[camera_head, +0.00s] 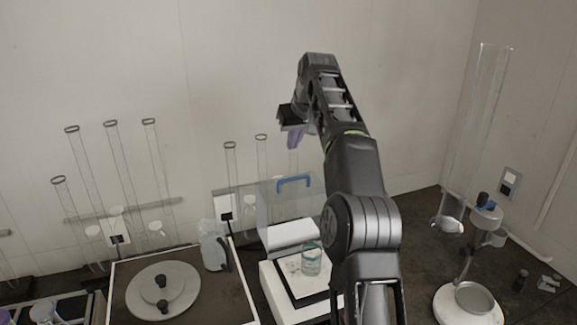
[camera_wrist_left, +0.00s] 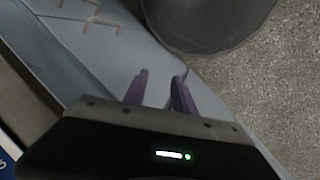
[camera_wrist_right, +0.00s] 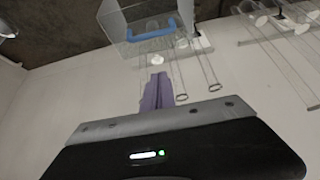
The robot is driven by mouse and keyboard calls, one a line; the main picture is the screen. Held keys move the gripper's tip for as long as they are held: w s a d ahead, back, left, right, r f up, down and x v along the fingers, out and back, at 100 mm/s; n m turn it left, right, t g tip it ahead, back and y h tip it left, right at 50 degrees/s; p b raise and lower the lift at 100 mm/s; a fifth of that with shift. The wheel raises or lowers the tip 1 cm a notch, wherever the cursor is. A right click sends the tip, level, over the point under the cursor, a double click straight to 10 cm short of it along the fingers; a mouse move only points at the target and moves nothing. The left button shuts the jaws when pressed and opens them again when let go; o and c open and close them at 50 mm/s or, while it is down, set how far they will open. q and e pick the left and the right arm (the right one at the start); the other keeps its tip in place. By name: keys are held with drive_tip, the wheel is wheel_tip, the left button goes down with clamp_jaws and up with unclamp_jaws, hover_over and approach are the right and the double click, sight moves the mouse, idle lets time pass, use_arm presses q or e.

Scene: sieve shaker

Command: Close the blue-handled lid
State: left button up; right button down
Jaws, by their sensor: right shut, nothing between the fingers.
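The clear lid (camera_head: 262,211) with its blue handle (camera_head: 293,181) stands raised at the back of a white bench device (camera_head: 268,280). The handle is along its top edge. The lid (camera_wrist_right: 117,22) and the handle (camera_wrist_right: 152,34) also show in the right wrist view, beyond my fingertips. My right gripper (camera_head: 296,141) is above the handle, apart from it, with its purple fingers together and empty; its fingers (camera_wrist_right: 158,80) also show in the right wrist view. My left gripper (camera_wrist_left: 157,80) shows only in its wrist view, with fingers apart and nothing between them.
A glass beaker (camera_head: 311,260) stands on the device's dark-edged top. A clear jug (camera_head: 213,246) and a tray with a round grey lid (camera_head: 155,290) are to the left. Glass tubes (camera_head: 230,165) line the wall. A stand with a white base (camera_head: 450,306) is at right.

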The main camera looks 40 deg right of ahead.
drive_tip(key=shift+s, duration=0.15)
drive_tip(key=p, duration=0.1)
hover_over(292, 188)
drive_tip(key=w+d, duration=0.1)
drive_tip(key=w, duration=0.3)
wheel_tip(292, 188, down, 9)
drive_tip(key=shift+s+r, duration=0.1)
drive_tip(key=shift+r, duration=0.1)
drive_tip(key=s+b, duration=0.2)
drive_tip(key=shift+s+a+f, duration=0.2)
drive_tip(key=shift+s+a, duration=0.1)
drive_tip(key=shift+a, duration=0.05)
drive_tip(key=shift+s+a+f+b, duration=0.2)
drive_tip(key=shift+s+b, duration=0.15)
drive_tip(key=shift+s, duration=0.25)
